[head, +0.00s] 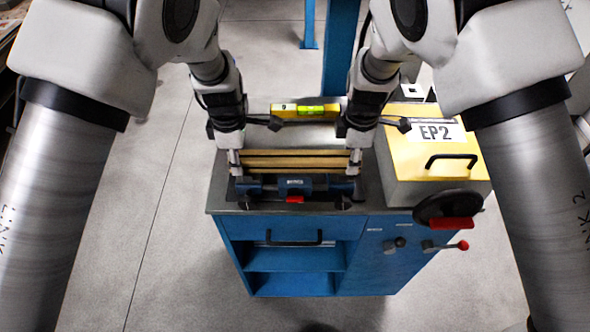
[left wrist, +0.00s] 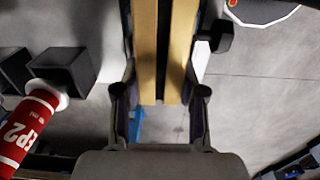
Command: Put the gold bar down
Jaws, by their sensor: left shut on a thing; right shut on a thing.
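The gold bar (head: 294,162) lies crosswise in the head view, with a dark groove along it. My left gripper (head: 234,162) is shut on its left end and my right gripper (head: 354,162) on its right end. The bar is over a blue vise (head: 320,184) on the grey bench top; I cannot tell whether it touches the vise. In the left wrist view the bar (left wrist: 147,50) runs up the picture as two gold strips with a dark gap, between the fingers of my left gripper (left wrist: 160,95).
A yellow spirit level (head: 285,110) is behind the bar. A yellow-topped box (head: 410,160) marked EP2 stands close to the right gripper. The blue cabinet (head: 385,262) has levers at its front right. A red cylinder (left wrist: 30,125) shows in the left wrist view.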

